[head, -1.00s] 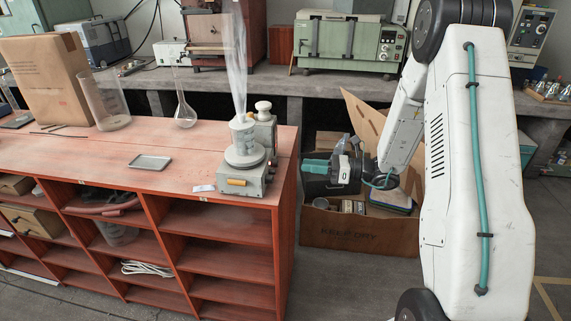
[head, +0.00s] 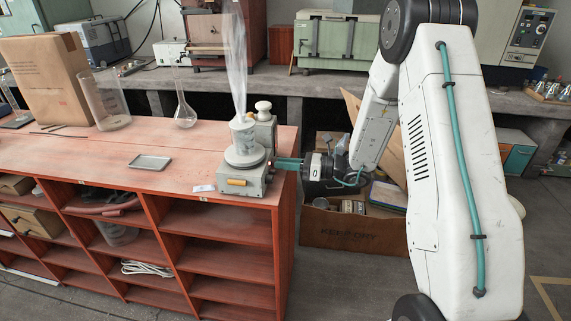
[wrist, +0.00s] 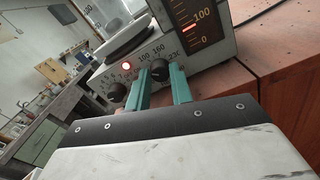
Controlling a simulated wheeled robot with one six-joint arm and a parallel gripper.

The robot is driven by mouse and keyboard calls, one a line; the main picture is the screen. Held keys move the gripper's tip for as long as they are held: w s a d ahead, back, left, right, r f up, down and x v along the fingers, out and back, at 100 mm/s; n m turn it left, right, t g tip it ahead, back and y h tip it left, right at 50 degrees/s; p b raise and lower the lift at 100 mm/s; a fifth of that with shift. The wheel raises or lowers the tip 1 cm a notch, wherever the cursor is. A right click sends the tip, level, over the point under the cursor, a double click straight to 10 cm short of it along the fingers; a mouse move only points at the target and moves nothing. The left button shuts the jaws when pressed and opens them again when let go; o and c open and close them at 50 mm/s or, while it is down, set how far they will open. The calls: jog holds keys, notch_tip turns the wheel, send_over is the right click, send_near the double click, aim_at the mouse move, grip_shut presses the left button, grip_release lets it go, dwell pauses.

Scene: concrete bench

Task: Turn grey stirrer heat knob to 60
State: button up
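The grey stirrer (head: 262,186) stands near the right end of the red bench, with a steaming beaker (head: 242,132) on its round plate. In the wrist view its panel shows a dark knob (wrist: 160,70) beside printed numbers including 100 and 160, and a second dark knob (wrist: 117,92) to the left. My gripper (head: 276,163) is at the stirrer's right side. In the wrist view its teal fingers (wrist: 161,73) are apart, one on each side of the right-hand knob; I cannot tell whether they touch it. The knob's pointer is too small to read.
A red lamp (wrist: 125,66) glows on the panel. A dark display (wrist: 192,22) shows a red mark between 0 and 100. A grey tray (head: 150,162), a flask (head: 184,110) and a glass cylinder (head: 105,100) stand left on the bench. A cardboard box (head: 350,235) sits below my arm.

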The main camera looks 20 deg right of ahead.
grip_shut()
jog(key=shift+n, duration=2.3)
jog(key=o, duration=0.5)
grip_release()
jog(key=shift+o, duration=0.2)
jog(key=v, duration=0.7)
jog(key=shift+s+d, duration=0.2)
jog(key=shift+d, duration=0.15)
